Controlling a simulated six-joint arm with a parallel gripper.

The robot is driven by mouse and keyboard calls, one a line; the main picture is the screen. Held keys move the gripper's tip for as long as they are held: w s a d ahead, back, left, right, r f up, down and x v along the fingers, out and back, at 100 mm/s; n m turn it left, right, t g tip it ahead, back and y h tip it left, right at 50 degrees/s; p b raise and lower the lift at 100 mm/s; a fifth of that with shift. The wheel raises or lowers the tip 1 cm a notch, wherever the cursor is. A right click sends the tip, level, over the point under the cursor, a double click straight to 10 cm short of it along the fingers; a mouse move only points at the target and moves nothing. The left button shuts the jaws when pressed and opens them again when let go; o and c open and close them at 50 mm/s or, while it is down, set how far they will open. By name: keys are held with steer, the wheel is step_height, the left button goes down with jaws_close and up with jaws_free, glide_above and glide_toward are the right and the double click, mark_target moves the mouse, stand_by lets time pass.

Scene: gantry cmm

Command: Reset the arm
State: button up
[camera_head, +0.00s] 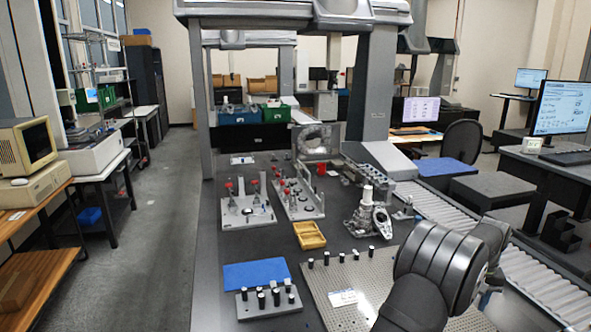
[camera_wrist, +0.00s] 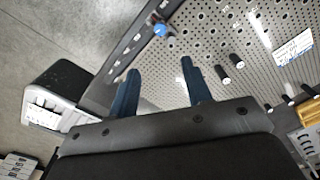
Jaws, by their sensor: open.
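My gripper (camera_wrist: 160,92) shows in the wrist view with its two blue fingers apart and nothing between them. Behind the fingers are the edge of the perforated plate (camera_wrist: 205,45) and the grey floor. In the head view my dark arm reaches over the right front of the table, and the gripper itself is hidden or too unclear to make out there. The perforated plate also shows in the head view (camera_head: 345,275), partly covered by my arm.
Black pins stand on the plate and on a small block (camera_head: 268,303) beside a blue mat (camera_head: 256,273). A yellow tray (camera_head: 309,235), two fixture plates (camera_head: 246,210) and a metal part (camera_head: 364,212) stand farther back. A roller conveyor (camera_head: 545,280) runs along the right.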

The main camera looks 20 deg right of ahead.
step_height(320, 180, down, 16)
steer(key=shift+f, duration=0.1)
steer(key=n, duration=0.7)
steer(key=shift+n, duration=0.4)
step_height(320, 180, up, 14)
steer(key=shift+f, duration=0.1)
stand_by(0.3)
steer(key=c, duration=0.3)
